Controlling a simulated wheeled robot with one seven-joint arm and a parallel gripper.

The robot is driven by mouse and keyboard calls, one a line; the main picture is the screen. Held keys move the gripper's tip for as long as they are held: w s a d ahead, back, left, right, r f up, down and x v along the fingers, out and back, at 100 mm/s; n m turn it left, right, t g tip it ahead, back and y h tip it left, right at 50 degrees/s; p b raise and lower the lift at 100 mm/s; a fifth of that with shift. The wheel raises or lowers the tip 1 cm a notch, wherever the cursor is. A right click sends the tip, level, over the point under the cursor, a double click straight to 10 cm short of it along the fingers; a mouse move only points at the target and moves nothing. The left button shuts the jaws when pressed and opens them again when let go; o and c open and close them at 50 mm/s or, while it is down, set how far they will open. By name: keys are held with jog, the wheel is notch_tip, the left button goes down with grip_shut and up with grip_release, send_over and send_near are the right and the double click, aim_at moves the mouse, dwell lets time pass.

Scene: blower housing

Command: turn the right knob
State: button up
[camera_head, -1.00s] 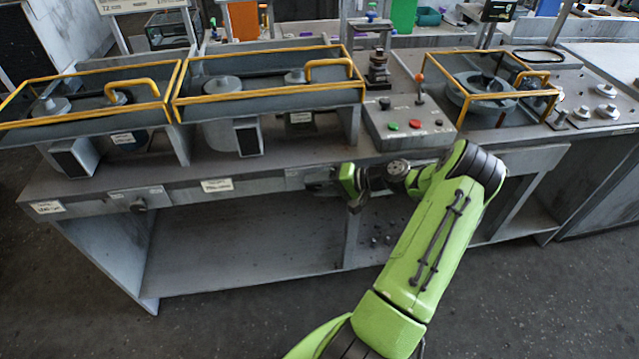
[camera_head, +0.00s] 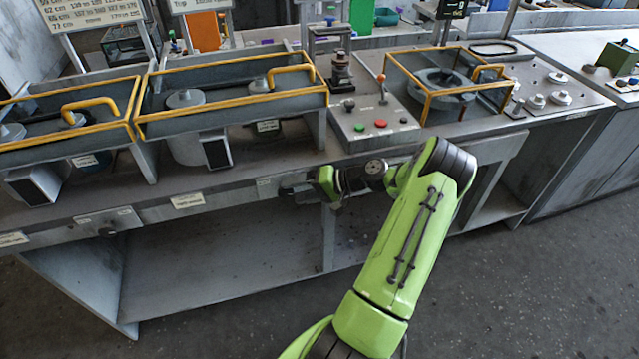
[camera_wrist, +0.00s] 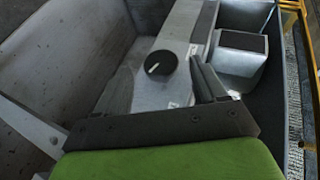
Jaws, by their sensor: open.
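A round black knob (camera_wrist: 160,62) with a white pointer line shows in the wrist view, on a pale panel. It appears between the two dark fingers of my gripper (camera_wrist: 163,80), which are open and hold nothing. I cannot tell whether they touch it. In the head view my gripper (camera_head: 292,189) is at the bench's front panel, pointing left, small and partly hidden by my wrist. A dark knob (camera_head: 107,232) shows farther left on that panel. No separate right knob can be made out near my gripper there, and I cannot tell which knob the wrist view shows.
The grey bench (camera_head: 150,262) has an open shelf below. Yellow-framed housings (camera_head: 235,115) and a control box (camera_head: 376,130) with green and red buttons and a lever stand on top. A caged unit (camera_head: 447,92) is to the right. The floor (camera_head: 520,290) in front is clear.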

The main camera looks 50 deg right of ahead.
jog(key=p+v, duration=0.2)
jog(key=v, duration=1.1)
jog(key=shift+s+p, duration=0.3)
jog(key=shift+p, duration=0.1)
jog(key=shift+r, duration=0.1)
jog(key=w+a+r+n+g+h+p, duration=0.1)
jog(key=w+a+r+n+g, duration=0.35)
jog(key=a, duration=0.55)
jog(key=w+a+r+n+g+h+p, duration=0.15)
jog(key=w+a+r+g, duration=0.3)
jog(key=a+r, duration=0.45)
jog(key=s+a+r+n+h+p, duration=0.1)
jog(key=s+a+r+h, duration=0.15)
jog(key=a, duration=0.35)
jog(key=s+a+r+n+h+p, duration=0.1)
jog(key=s+a+r, duration=0.2)
jog(key=a, duration=0.3)
jog(key=s+a+r+n+t+h, duration=0.1)
jog(key=s+a+r+t, duration=0.2)
jog(key=s, duration=0.7)
jog(key=shift+s+a+n+p, duration=0.2)
jog(key=shift+a+n+p, duration=0.15)
jog(key=shift+a+n, duration=0.1)
